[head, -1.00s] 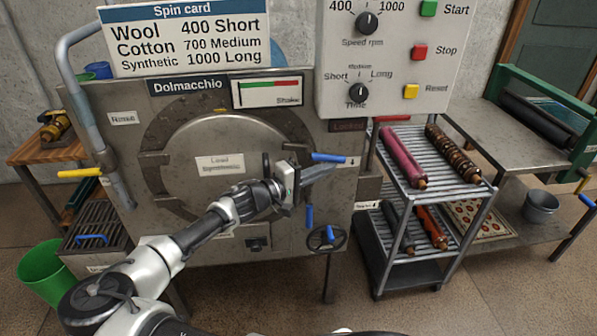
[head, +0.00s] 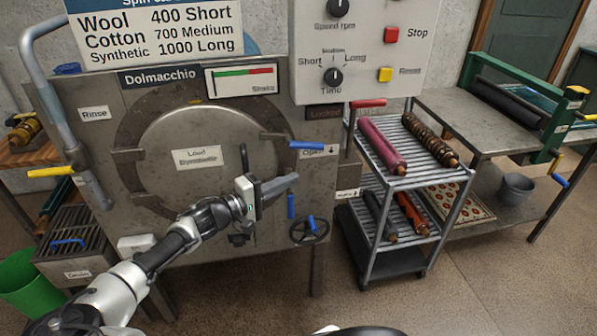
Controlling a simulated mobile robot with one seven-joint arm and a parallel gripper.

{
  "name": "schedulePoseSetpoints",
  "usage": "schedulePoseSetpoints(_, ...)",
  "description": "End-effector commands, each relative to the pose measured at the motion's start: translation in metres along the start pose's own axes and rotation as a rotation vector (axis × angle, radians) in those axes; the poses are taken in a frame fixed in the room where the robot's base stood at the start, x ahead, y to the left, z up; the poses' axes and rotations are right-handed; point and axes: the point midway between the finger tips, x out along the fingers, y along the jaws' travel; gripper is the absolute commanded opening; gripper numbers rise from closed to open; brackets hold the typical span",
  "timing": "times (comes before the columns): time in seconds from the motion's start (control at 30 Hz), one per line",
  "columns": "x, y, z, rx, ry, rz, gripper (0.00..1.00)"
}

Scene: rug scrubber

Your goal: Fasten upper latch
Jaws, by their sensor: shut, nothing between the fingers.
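The upper latch (head: 307,145) is a blue handle at the upper right of the round machine door (head: 200,185). It lies about level, beside a small label with a down arrow. A second blue handle (head: 291,206) lower down hangs upright. The door looks shut in its ring. My gripper (head: 290,182) is shut and empty in front of the door's right side. It is below the upper latch, apart from it in the picture, and just above the lower handle. My arm hides the door's lower part.
A control panel (head: 362,50) with knobs and buttons overhangs the machine at upper right. A rack (head: 372,175) of rolls stands close on the right. A handwheel (head: 310,231) is below the latches. Left are a bent pipe (head: 40,80) and green bucket (head: 30,285). Floor is free at lower right.

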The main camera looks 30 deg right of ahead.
Motion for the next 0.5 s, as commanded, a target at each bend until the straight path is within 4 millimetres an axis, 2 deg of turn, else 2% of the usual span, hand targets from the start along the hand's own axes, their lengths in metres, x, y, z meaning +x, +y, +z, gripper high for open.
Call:
schedulePoseSetpoints(0.03, -0.012, -0.003, -0.001, 0.000, 0.004, -0.002, 0.00)
schedulePoseSetpoints(0.2, -0.037, -0.010, 0.000, -0.001, 0.002, -0.002, 0.00)
schedulePoseSetpoints(0.33, -0.046, -0.012, 0.001, 0.000, 0.001, -0.001, 0.00)
schedulePoseSetpoints(0.5, -0.049, -0.013, 0.001, 0.000, 0.000, 0.000, 0.00)
